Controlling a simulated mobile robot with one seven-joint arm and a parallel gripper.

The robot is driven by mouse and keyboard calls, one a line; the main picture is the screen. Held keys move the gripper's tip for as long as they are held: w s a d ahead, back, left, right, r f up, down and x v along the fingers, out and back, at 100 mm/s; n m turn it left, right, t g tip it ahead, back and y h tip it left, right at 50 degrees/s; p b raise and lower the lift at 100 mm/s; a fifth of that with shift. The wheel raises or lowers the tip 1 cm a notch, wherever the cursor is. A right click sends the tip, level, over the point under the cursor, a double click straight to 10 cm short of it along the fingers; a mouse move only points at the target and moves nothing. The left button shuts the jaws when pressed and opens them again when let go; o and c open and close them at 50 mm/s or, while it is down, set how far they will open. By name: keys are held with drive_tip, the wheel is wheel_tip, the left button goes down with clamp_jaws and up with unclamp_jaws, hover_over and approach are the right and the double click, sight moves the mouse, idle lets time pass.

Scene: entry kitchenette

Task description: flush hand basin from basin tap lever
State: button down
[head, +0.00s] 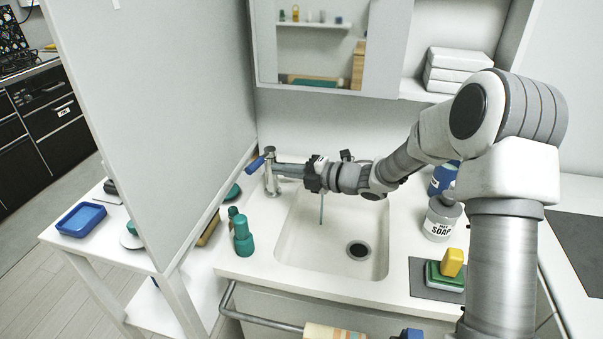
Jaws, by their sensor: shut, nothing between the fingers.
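The basin tap (271,172) stands at the back left corner of the white hand basin (305,245). Its blue-tipped lever (257,164) points left, away from the basin. A thin bluish vertical streak (321,208), looking like running water, shows below the spout line above the basin. My gripper (311,177) reaches in from the right over the back of the basin, beside the tap and to the right of the lever. It is shut and empty. My wrist hides part of the spout, and the fingertips are hard to make out. I cannot tell whether they touch the tap.
A teal bottle (243,235) stands left of the basin, near a grey partition (150,110). A soap jar (442,218) and a blue container (441,178) stand to the right. A yellow-and-green sponge stack (447,270) lies on a dark mat. A mirror cabinet (320,45) hangs above.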

sight(255, 167)
drive_tip(key=shift+x, duration=2.15)
drive_tip(key=shift+a+f+b, duration=0.15)
drive_tip(key=shift+a+b, duration=0.2)
drive_tip(key=shift+b, duration=0.35)
drive_tip(key=shift+a+b, duration=0.65)
drive_tip(key=shift+a, duration=0.05)
drive_tip(key=shift+s+d+r, duration=0.1)
drive_tip(key=shift+r, duration=0.1)
